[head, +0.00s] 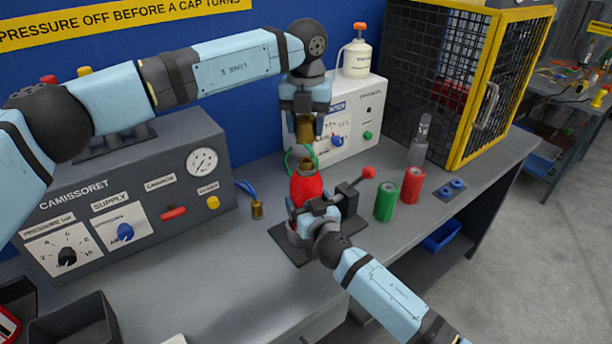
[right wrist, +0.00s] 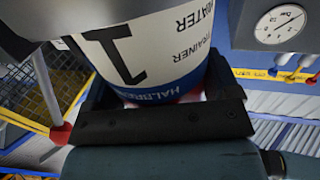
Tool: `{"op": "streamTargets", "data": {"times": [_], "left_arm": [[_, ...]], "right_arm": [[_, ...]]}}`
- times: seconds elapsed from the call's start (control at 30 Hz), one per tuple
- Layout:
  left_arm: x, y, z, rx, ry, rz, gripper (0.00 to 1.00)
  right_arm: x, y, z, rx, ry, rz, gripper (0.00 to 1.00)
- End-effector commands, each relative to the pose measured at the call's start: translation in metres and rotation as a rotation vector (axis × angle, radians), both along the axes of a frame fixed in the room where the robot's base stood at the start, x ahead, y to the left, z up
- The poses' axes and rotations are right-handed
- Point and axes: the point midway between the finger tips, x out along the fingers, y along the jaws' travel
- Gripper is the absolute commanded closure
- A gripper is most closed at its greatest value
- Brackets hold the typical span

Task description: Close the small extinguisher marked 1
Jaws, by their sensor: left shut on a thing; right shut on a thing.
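The small red extinguisher (head: 307,187) stands upright in a black clamp stand (head: 341,200) on the bench. Its brass neck (head: 306,164) shows bare at the top. My left gripper (head: 304,122) points down above the neck, shut on a brass cap (head: 304,134), with a gap between cap and neck. My right gripper (head: 303,220) is shut around the extinguisher's lower body, partly hidden by my arm. In the right wrist view the white and blue label with a large 1 (right wrist: 112,55) is between the jaws.
The clamp's red-knobbed lever (head: 368,172) sticks up to the right. A green can (head: 385,202) and red can (head: 412,186) stand beyond it. A brass fitting (head: 257,210) on a blue hose lies left. The grey console (head: 120,190) and white box (head: 352,118) stand behind.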

Motion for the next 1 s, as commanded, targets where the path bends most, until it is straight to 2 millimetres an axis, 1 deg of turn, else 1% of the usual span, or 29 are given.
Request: {"op": "streamTargets", "data": {"times": [0.03, 0.2, 0.27, 0.77, 1.0], "left_arm": [[0.0, 0.0, -0.008, 0.0, 0.003, 0.0, 0.82], [0.0, 0.0, -0.034, 0.001, 0.003, 0.0, 0.82], [0.0, 0.0, -0.038, 0.001, 0.002, 0.0, 0.82], [0.001, 0.0, -0.04, 0.0, 0.0, 0.0, 0.82], [0.0, 0.0, -0.051, 0.0, 0.002, 0.0, 0.82]], "right_arm": [[0.0, 0.0, 0.0, 0.0, 0.0, 0.0, 0.61], [0.0, 0.0, 0.0, 0.0, 0.0, 0.0, 0.61], [0.0, 0.0, 0.0, 0.0, 0.0, 0.0, 0.61], [0.0, 0.0, 0.0, 0.0, 0.001, 0.0, 0.61], [0.0, 0.0, 0.0, 0.0, 0.001, 0.0, 0.61]]}}
